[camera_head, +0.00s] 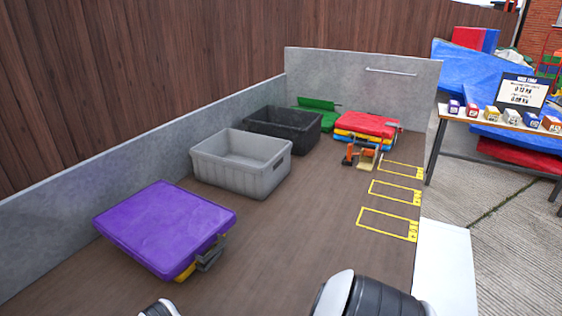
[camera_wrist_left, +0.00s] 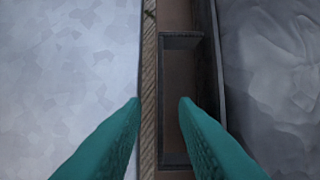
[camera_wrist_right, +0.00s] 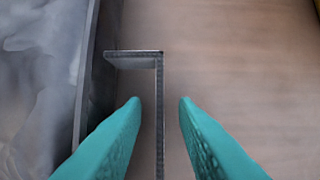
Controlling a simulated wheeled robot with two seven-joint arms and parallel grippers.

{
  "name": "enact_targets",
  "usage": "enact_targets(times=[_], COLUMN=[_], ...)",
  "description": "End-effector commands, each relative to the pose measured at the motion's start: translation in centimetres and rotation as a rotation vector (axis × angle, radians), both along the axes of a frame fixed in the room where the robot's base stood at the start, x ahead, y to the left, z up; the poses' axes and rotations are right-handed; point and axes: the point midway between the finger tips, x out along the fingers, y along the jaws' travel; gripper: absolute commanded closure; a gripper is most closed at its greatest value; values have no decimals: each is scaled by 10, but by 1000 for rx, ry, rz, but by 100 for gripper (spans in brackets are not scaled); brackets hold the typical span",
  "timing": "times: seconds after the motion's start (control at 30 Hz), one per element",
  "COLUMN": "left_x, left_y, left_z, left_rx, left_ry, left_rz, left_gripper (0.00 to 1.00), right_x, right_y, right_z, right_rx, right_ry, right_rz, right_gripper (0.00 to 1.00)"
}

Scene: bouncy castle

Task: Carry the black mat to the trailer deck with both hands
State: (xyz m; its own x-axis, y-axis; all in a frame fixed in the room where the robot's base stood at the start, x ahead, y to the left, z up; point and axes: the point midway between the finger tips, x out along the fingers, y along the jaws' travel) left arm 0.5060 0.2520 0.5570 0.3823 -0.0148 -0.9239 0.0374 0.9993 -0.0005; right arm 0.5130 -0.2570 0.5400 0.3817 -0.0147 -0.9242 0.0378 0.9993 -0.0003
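In the left wrist view a dark grey, creased slab, which looks like the black mat (camera_wrist_left: 275,75), fills the right side. A dark bracket handle (camera_wrist_left: 162,75) stands out from its edge. My left gripper (camera_wrist_left: 160,100) is open, with the handle's bar between its apart fingers. In the right wrist view the mat (camera_wrist_right: 40,85) is on the left, and its other handle (camera_wrist_right: 159,80) runs between the apart fingers of my right gripper (camera_wrist_right: 160,100). The mat and both grippers are out of the head view. The brown deck (camera_head: 290,225) carries several things.
A purple mat (camera_head: 165,225) lies by the left wall (camera_head: 60,225). A grey crate (camera_head: 235,175), dark crate (camera_head: 300,118), green mat (camera_head: 315,103) and red-topped stack (camera_head: 368,123) are farther back. Yellow outlines (camera_head: 388,224) mark the right edge. The middle of the deck is clear.

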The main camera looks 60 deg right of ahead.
Motion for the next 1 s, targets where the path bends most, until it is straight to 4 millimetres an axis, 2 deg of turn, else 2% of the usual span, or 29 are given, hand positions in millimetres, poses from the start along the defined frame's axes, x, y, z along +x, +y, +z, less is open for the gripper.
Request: enact_targets(times=[0.3, 0.5, 0.67, 0.77, 1.0], left_x=[-25, -36, -39, -40, -39], left_y=[1, 1, 2, 2, 2], left_z=[62, 87, 94, 94, 94], left_rx=[1, 1, 1, 1, 1], left_ry=[-4, -1, 1, 1, 1], left_rz=[-1, 0, 0, 0, 0], left_gripper=[74, 74, 74, 74, 74], right_x=[0, 0, -1, -5, -23], right_y=[0, 0, 0, 0, 1], right_z=[0, 0, 3, 13, 57], right_rx=[0, 0, 0, 0, -1], right_ry=[0, 0, 0, -2, -5], right_rz=[0, 0, 0, 0, 0], right_gripper=[74, 74, 74, 74, 74])
